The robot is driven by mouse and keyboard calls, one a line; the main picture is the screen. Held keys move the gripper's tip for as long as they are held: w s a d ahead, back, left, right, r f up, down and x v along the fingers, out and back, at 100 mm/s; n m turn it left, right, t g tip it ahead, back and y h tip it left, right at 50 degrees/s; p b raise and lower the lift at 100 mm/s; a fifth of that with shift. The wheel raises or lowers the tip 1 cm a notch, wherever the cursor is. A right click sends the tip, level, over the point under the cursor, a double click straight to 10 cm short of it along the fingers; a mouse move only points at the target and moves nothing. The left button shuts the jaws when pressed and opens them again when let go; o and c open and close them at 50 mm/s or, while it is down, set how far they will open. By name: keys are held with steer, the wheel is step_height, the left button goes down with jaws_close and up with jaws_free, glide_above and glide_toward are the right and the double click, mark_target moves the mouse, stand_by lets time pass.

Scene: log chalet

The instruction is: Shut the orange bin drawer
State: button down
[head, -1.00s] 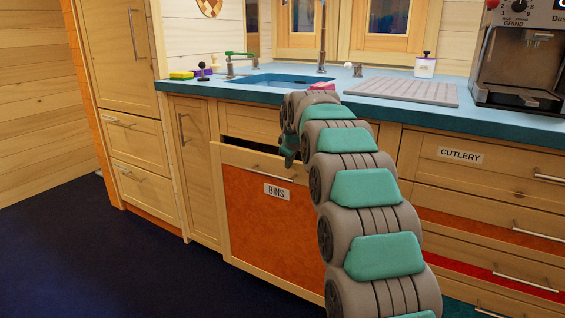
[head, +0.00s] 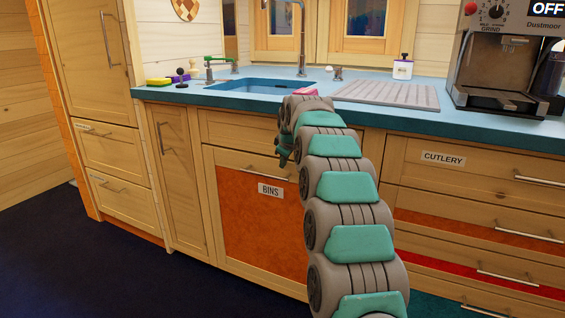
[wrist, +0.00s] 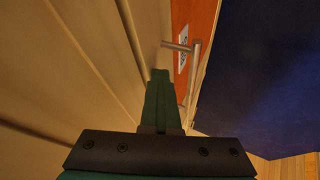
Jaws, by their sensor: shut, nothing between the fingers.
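The orange bin drawer (head: 240,210), labelled BINS (head: 270,190), sits under the sink with its front looking flush with the cabinet. No dark gap shows above it. Its bar handle (head: 264,178) runs near the top edge and also shows in the wrist view (wrist: 182,47) beside the label (wrist: 182,62). My gripper (head: 284,158) is shut and empty, close to the upper right part of the drawer front. In the wrist view my closed green fingers (wrist: 160,75) point along the wooden fronts, just left of the handle. I cannot tell whether they touch the wood.
A blue countertop (head: 410,118) with a sink (head: 250,87) runs above. The cutlery drawers (head: 450,185) with bar handles lie to the right, and a narrow cupboard (head: 185,190) to the left. The dark blue floor (head: 110,270) at lower left is clear.

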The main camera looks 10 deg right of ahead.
steer(key=shift+w+d+r, duration=0.1)
steer(key=shift+w+r, duration=0.05)
steer(key=shift+r, duration=0.05)
steer(key=shift+s+a+f, duration=0.15)
steer(key=shift+s+a, duration=0.15)
steer(key=s+a+r+b, duration=0.1)
steer(key=s+a+r, duration=0.1)
steer(key=s+r, duration=0.75)
steer(key=s+f+m+g, duration=0.3)
steer(key=s+f, duration=0.4)
steer(key=s, duration=1.1)
steer(key=s+a+f+m+g, duration=0.1)
steer(key=s+f+m+g, duration=0.2)
steer(key=s, duration=1.6)
steer(key=s+a+f+m+g, duration=0.1)
steer(key=s+f+m+g, duration=0.2)
steer(key=s+f, duration=0.8)
steer(key=s, duration=0.7)
steer(key=shift+s+a+f+p, duration=0.25)
steer(key=shift+p, duration=0.1)
